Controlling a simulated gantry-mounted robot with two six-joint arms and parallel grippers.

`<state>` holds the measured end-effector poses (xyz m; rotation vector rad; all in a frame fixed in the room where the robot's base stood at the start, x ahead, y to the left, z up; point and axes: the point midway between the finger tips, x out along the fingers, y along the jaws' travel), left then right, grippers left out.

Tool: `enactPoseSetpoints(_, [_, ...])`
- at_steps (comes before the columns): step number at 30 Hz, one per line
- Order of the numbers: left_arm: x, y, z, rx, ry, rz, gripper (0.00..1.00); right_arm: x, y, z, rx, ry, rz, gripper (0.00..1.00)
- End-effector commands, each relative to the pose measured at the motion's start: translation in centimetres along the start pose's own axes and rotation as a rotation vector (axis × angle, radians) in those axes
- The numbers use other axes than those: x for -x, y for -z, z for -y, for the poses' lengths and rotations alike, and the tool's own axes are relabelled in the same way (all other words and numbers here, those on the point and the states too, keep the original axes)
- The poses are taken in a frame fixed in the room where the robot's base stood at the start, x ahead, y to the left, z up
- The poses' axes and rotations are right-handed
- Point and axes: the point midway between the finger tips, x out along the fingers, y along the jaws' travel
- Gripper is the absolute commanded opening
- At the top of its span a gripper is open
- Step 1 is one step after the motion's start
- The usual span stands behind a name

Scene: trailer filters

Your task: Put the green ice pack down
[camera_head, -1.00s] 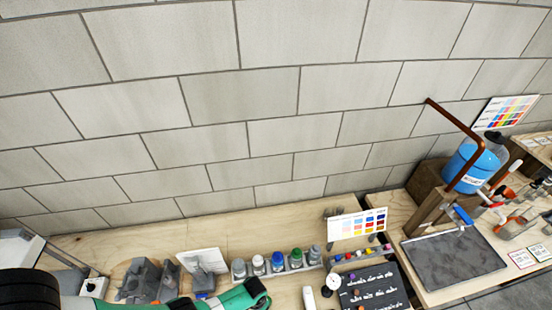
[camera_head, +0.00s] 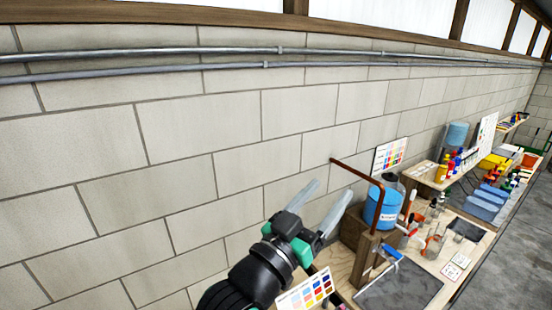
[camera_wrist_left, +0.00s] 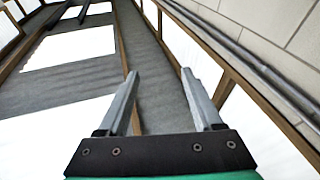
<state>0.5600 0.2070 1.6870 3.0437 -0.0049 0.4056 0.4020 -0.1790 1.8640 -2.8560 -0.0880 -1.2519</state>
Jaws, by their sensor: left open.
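My left gripper (camera_head: 332,187) is raised in front of the block wall in the head view. Its two pale fingers are spread apart with nothing between them. In the left wrist view the gripper (camera_wrist_left: 160,85) also shows two separated, empty fingers, pointing at the roof and bright panels. I cannot make out a green ice pack in either current view. My right gripper is not in view.
A blue tank (camera_head: 382,207) stands on a wooden box on the workbench, with a bent copper pipe (camera_head: 352,171) beside it. A dark mat (camera_head: 400,287) lies in front. A color chart (camera_head: 305,291) is close below my left arm. Blue trays (camera_head: 483,205) sit farther right.

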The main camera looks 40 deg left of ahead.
Motion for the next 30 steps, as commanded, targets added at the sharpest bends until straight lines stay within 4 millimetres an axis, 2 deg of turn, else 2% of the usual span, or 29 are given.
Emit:
enactPoseSetpoints(1, [1.4,5.4,-1.2,-0.010,-0.023,-0.127,0.67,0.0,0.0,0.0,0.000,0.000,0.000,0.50])
enactPoseSetpoints(3, [4.0,11.6,-2.5,-0.021,-0.048,-0.283,0.67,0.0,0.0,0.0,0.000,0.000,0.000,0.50])
enactPoseSetpoints(6, [7.8,17.5,-3.6,-0.032,-0.069,-0.449,0.67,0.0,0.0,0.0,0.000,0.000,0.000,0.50])
enactPoseSetpoints(9, [10.1,20.4,-4.2,-0.036,-0.079,-0.539,0.67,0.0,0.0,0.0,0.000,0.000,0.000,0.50])
enactPoseSetpoints(12, [10.8,21.1,-4.3,-0.038,-0.081,-0.564,0.67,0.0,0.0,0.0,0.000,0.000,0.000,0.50])
enactPoseSetpoints(23, [10.8,20.7,-4.2,-0.038,-0.080,-0.560,0.67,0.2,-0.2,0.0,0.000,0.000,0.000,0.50])
enactPoseSetpoints(26, [11.2,19.2,-4.1,-0.038,-0.080,-0.560,0.67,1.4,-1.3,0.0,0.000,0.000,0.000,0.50])
enactPoseSetpoints(29, [12.0,16.1,-3.9,-0.038,-0.080,-0.559,0.67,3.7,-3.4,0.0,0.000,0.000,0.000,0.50])
enactPoseSetpoints(30, [12.4,14.5,-3.7,-0.038,-0.080,-0.559,0.67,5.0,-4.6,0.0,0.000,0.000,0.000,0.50])
